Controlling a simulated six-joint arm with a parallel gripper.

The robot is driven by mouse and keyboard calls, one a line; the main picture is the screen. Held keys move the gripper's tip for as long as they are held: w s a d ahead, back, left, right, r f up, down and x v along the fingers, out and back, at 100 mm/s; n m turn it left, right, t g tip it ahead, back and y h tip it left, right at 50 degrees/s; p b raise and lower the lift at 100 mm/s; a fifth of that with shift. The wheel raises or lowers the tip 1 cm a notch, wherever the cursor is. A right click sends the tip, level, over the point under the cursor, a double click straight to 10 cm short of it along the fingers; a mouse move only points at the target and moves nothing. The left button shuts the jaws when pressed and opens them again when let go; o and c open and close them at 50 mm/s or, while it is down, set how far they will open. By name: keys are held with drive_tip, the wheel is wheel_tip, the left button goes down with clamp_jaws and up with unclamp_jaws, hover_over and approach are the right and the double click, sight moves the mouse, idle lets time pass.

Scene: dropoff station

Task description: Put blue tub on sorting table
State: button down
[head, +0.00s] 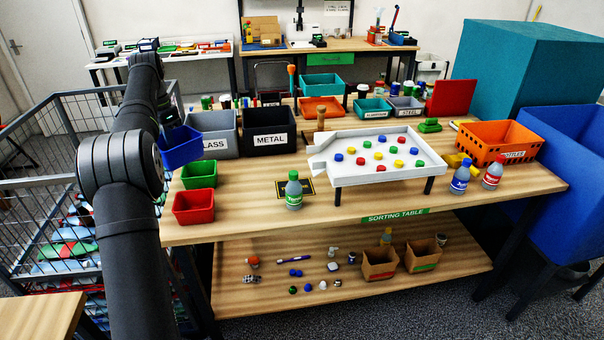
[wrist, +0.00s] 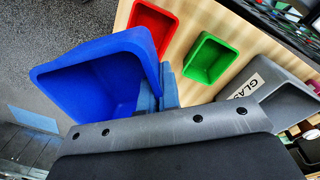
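The blue tub (head: 181,147) is held up at the left end of the sorting table (head: 340,219), in front of the grey GLASS bin. In the wrist view the blue tub (wrist: 98,82) is large, with its open side facing the camera. My gripper (wrist: 166,88) is shut on the tub's wall; its blue-grey fingers show at the tub's right side. In the head view my arm hides most of the gripper. The tub appears to be above the table's left edge, apart from the green and red tubs.
A green tub (head: 199,174) and a red tub (head: 193,207) stand at the table's left edge. Behind are the GLASS bin (head: 218,132) and METAL bin (head: 268,130). A green-capped bottle (head: 293,190) and a white tray (head: 385,172) stand further right. Bare wood lies between.

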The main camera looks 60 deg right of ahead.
drive_tip(key=s+d+m, duration=0.8)
drive_tip(key=s+d, duration=0.4)
drive_tip(key=d, duration=0.3)
hover_over(247, 201)
wheel_tip(247, 201, down, 11)
drive_tip(key=shift+w+d+f, duration=0.1)
drive_tip(key=shift+f, duration=5.25)
drive_tip(key=shift+f, duration=0.1)
drive_tip(key=c, duration=2)
unclamp_jaws()
drive_tip(key=o, duration=0.3)
drive_tip(key=shift+y, duration=0.3)
drive_tip(key=r, duration=1.2)
drive_tip(key=shift+w+d+r, duration=0.1)
drive_tip(key=shift+w+d, duration=0.15)
